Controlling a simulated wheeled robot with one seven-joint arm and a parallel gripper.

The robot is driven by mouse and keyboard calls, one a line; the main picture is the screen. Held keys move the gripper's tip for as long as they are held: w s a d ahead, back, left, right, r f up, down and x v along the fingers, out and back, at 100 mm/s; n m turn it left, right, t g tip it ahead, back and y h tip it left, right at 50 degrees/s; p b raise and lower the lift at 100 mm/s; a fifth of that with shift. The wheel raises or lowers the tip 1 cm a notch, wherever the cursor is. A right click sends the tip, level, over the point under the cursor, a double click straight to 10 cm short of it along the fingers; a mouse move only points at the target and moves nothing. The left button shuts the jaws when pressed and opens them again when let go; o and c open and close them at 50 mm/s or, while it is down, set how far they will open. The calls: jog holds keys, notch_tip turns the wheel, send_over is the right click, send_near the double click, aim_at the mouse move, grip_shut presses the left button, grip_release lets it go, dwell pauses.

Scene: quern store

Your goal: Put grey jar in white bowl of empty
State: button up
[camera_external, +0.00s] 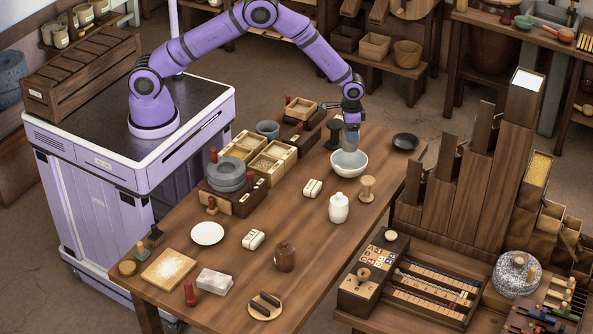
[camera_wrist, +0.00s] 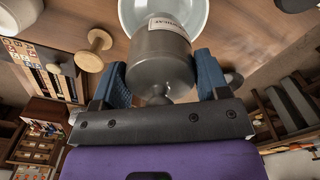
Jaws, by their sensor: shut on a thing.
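The grey jar (camera_external: 351,141) hangs in my gripper (camera_external: 352,120) over the white bowl (camera_external: 349,165) towards the far end of the wooden table. In the wrist view the jar (camera_wrist: 160,62) is a dark grey cylinder with a pale label, and the blue fingers of my gripper (camera_wrist: 162,80) stand on both sides of it. The rim of the bowl (camera_wrist: 128,14) shows behind the jar there. The jar's lower end is close to the bowl's opening; I cannot tell whether they touch. I see nothing else in the bowl, but the jar hides part of it.
A wooden spool (camera_external: 367,188) and a white lidded jar (camera_external: 339,208) stand in front of the bowl. A black plate (camera_external: 406,142) lies to its right. A dark stand (camera_external: 333,132) is close on its left. Wooden boxes (camera_external: 268,160) line the left edge.

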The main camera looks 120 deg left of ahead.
jog(key=shift+a+f, duration=0.3)
jog(key=shift+f, duration=4.65)
jog(key=o, duration=1.1)
jog(key=shift+f, duration=0.15)
jog(key=shift+o, duration=0.2)
notch_tip(320, 180, up, 12)
jog(key=shift+s+r, duration=0.1)
jog(key=shift+r, duration=0.05)
